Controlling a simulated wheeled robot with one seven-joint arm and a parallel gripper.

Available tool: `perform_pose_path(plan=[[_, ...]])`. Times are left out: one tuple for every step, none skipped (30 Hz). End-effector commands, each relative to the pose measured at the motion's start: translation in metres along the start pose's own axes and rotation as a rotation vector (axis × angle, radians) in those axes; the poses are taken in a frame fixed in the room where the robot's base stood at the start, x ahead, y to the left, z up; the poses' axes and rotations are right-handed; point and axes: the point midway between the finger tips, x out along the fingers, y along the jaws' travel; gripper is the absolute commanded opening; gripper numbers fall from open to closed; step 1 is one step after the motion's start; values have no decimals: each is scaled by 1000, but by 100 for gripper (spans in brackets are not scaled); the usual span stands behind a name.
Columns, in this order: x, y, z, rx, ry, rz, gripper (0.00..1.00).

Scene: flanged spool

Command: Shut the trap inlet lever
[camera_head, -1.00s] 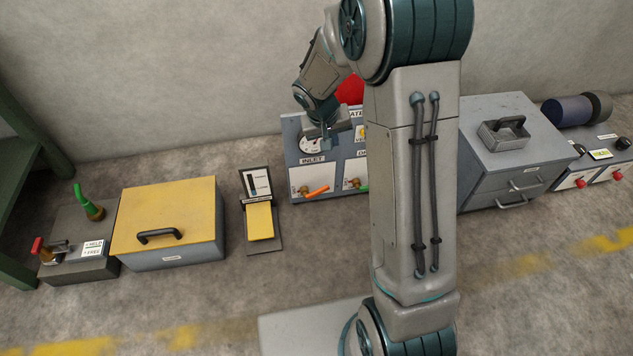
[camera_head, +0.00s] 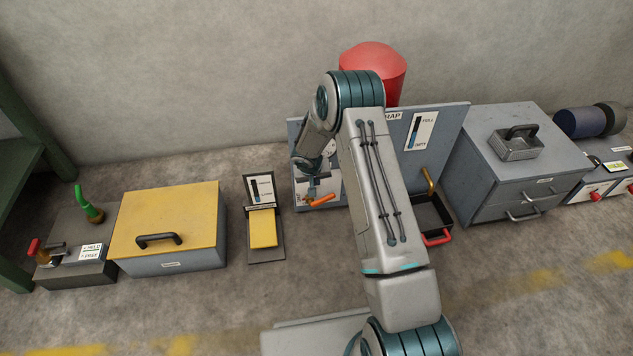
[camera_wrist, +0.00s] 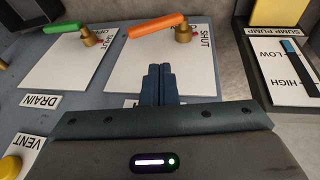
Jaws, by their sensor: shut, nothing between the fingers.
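The trap panel (camera_head: 440,140) stands by the wall, partly hidden by my arm. Its orange inlet lever (camera_head: 323,200) sits low on the panel's left side, and also shows in the wrist view (camera_wrist: 157,26). My gripper (camera_head: 311,196) is shut and empty over the lever's white plate. In the wrist view its fingertips (camera_wrist: 158,70) appear just below the orange handle; I cannot tell whether they touch it. The INLET label is hidden.
A green drain lever (camera_wrist: 68,27) with its DRAIN label (camera_wrist: 40,102) is beside the inlet plate. A sump pump gauge (camera_wrist: 290,70) stands nearby. A black tray with a red handle (camera_head: 437,238) is at the panel's right. A yellow-lidded box (camera_head: 165,220) stands left.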

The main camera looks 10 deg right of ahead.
Motion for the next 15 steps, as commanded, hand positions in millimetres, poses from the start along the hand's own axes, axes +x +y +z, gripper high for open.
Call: perform_pose_path(plan=[[17, 0, 2, 3, -3, -1, 0], [24, -1, 2, 2, -2, -1, 0], [33, -1, 2, 2, -2, -1, 0], [39, 0, 2, 3, -3, 0, 0], [46, 0, 2, 3, -3, 0, 0], [54, 0, 2, 2, -2, 0, 0], [59, -1, 2, 2, -2, 0, 0], [65, 0, 2, 3, -2, 0, 0], [71, 3, 4, 2, -2, 1, 0], [75, 5, 5, 2, -2, 1, 0], [79, 6, 6, 2, -2, 1, 0], [83, 8, 7, 1, -1, 1, 0], [85, 9, 8, 2, -1, 0, 0], [88, 10, 9, 3, -1, 0, 0], [90, 11, 10, 2, -1, 0, 0]])
